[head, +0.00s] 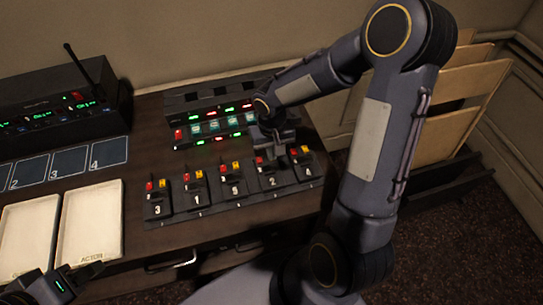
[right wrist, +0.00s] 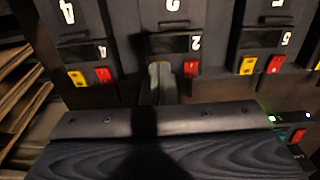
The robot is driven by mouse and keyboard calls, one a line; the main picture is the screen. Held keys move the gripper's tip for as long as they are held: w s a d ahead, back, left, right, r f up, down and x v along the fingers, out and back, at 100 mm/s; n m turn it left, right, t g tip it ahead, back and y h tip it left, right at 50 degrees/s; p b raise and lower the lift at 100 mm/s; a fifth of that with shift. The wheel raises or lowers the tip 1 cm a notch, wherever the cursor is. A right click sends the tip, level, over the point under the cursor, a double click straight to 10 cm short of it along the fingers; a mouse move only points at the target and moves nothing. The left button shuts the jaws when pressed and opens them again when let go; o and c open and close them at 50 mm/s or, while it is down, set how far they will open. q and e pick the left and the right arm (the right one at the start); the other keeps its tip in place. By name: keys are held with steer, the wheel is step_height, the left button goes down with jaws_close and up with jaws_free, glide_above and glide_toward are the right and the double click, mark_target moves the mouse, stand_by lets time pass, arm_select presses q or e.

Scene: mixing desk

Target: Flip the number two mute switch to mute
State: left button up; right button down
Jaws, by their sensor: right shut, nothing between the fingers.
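The number two module (head: 271,181) is in the row of black switch modules, between those marked 5 and 4. In the right wrist view, module two (right wrist: 178,42) shows its red switch (right wrist: 190,68). The spot where neighbouring modules have a yellow switch is hidden by my right gripper's fingers. My right gripper (head: 273,157) is shut and empty, with fingertips at the switch end of module two; they also show in the right wrist view (right wrist: 160,75). I cannot tell whether they touch a switch. My left gripper (head: 76,277) is low at the left, partly cut off.
Modules 3 (head: 157,202), 1 (head: 197,193), 5 (head: 234,187) and 4 (head: 306,169) stand close beside it. A rack with lit buttons (head: 212,127) is behind. Cream trays (head: 90,222) and a black radio unit (head: 60,105) are at left.

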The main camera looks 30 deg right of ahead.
steer(key=shift+f, duration=0.25)
steer(key=shift+r+p, duration=2.25)
steer(key=shift+r, duration=1.3)
steer(key=s+a+r+t+y, duration=0.2)
steer(key=s+r, duration=0.5)
steer(key=s, duration=0.1)
steer(key=s+a+r+n+t+y, duration=0.1)
steer(key=s+a+r+t, duration=0.1)
steer(key=s+r, duration=0.5)
steer(key=shift+s+r+t+y, duration=0.3)
steer(key=shift+s+t+y, duration=0.1)
steer(key=shift+s+t, duration=0.5)
